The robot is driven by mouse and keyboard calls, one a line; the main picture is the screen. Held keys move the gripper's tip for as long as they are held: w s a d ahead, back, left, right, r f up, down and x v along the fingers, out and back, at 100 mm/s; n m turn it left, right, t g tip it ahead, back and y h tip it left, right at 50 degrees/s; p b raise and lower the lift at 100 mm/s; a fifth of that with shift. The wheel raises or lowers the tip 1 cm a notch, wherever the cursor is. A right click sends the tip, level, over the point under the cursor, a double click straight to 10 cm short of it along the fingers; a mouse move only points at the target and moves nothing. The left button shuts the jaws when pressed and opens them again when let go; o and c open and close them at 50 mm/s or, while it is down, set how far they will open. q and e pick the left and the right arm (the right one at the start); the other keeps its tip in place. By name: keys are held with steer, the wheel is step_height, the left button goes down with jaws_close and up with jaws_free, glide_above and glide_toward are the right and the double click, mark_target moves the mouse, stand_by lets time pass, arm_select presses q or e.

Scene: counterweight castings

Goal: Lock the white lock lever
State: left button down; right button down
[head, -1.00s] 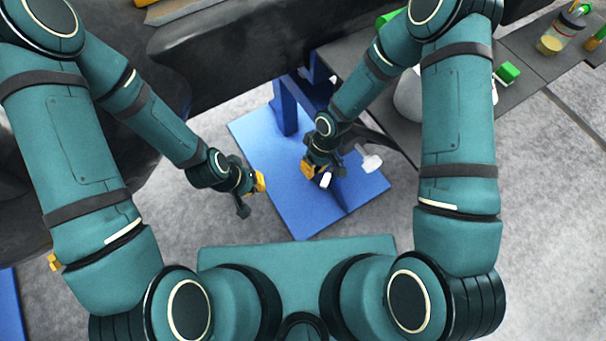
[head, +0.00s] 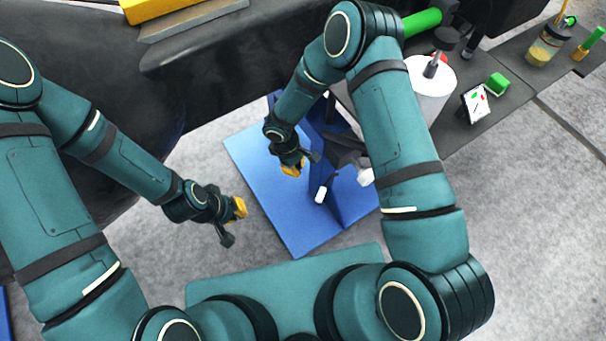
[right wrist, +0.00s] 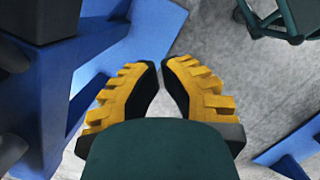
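A lever with a white grip (head: 321,195) and a dark stem stands over the blue stand in the head view. A second white knob or handle (head: 366,177) lies to its right, partly behind my right arm; I cannot tell for certain which is the lock lever. My right gripper (head: 292,169) is up and left of the white grip, apart from it. In the right wrist view its yellow fingers (right wrist: 160,72) come together at the tips with nothing between. My left gripper (head: 240,208) hangs left of the stand, away from both handles; its finger opening is unclear.
The blue base plate (head: 265,190) carries a blue upright. A large dark casting (head: 200,75) fills the back.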

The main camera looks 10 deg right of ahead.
mark_target(321, 195)
arm_select(q)
steer(key=shift+s+f+b, duration=0.25)
steer(key=shift+f+b, duration=0.35)
steer(key=shift+f, duration=0.05)
arm_select(e)
steer(key=s+d+f, duration=0.3)
steer(key=d+f, duration=0.1)
steer(key=f, duration=0.6)
steer(key=shift+d, duration=0.3)
